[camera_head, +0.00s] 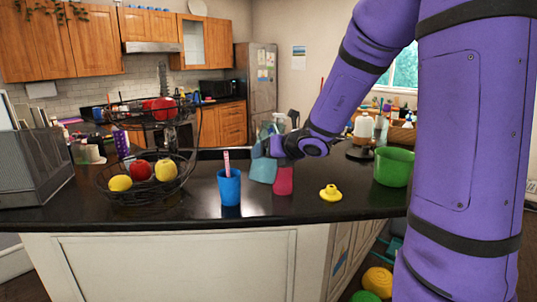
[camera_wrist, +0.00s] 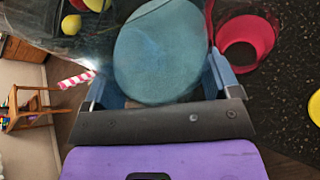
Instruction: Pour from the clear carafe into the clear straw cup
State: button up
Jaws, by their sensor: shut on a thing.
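My gripper (camera_head: 272,146) is shut on a teal, see-through vessel that I take for the carafe (camera_head: 262,167), held low over the black counter. In the wrist view my gripper (camera_wrist: 170,82) has a finger on each side of the carafe's teal round face (camera_wrist: 160,52). The carafe looks slightly tilted; I cannot tell whether it touches the counter. The straw cup looks blue, not clear (camera_head: 230,188), and stands upright just left of the carafe. Its pink-and-white straw (camera_head: 227,163) sticks up, and the straw also shows in the wrist view (camera_wrist: 77,80). The cup's inside is hidden.
A small yellow object (camera_head: 330,194) and a green pot (camera_head: 393,167) are farther right. A wire fruit basket (camera_head: 150,196) stands left. Counter in front of the cups is clear.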

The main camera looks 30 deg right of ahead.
aim_at(270, 165)
jog(key=shift+w+d+f+m, duration=0.3)
jog(key=shift+d+f, duration=0.15)
jog(key=shift+d, duration=0.2)
jog(key=shift+s+a+f+m+g+y, duration=0.1)
jog(key=shift+a+f+m+g+y, duration=0.15)
jog(key=shift+f, duration=0.25)
jog(key=shift+s+a+f+m+g+y, duration=0.1)
jog(key=shift+a+f+m+g+y, duration=0.05)
jog(key=shift+f+y, duration=0.25)
jog(key=shift+s+a+f+m+g+y, duration=0.15)
jog(key=shift+a+m+g+y, duration=0.1)
jog(key=shift+m+y, duration=0.3)
jog(key=shift+s+a+f+m+g+y, duration=0.1)
jog(key=shift+a+m+g+y, duration=0.1)
jog(key=shift+m+y, duration=0.3)
jog(key=shift+a+r+m+y, duration=0.15)
jog(key=shift+r+m+y, duration=0.15)
jog(key=shift+m+y, duration=0.25)
jog(key=shift+m+g+y, duration=0.25)
jog(key=shift+m, duration=0.05)
dwell(1.1)
dwell(0.7)
